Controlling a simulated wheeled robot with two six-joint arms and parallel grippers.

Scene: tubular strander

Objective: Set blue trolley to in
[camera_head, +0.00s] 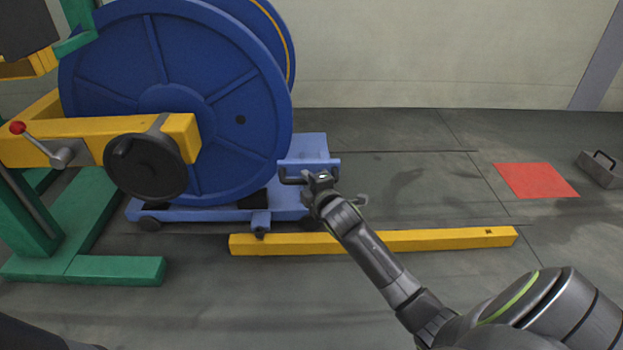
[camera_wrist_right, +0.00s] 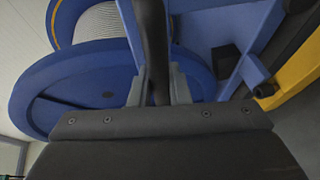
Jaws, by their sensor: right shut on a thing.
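The blue trolley (camera_head: 183,214) stands low on the floor in the head view, under a big blue reel (camera_head: 225,110). A dark handle bar (camera_head: 292,180) sits at the trolley's right end. My right gripper (camera_head: 316,179) is at this handle. In the right wrist view, the gripper (camera_wrist_right: 160,88) is shut on the dark bar (camera_wrist_right: 154,40), with a finger on each side. Part of the blue trolley frame (camera_wrist_right: 222,20) shows behind it. My left gripper is not in the head view.
A yellow rail (camera_head: 430,240) lies on the floor in front of the trolley. A green and yellow machine stand (camera_head: 110,270) with a black handwheel (camera_head: 146,167) is at the left. A red floor patch (camera_head: 536,181) and a grey block (camera_head: 600,168) are at the right. The floor between is clear.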

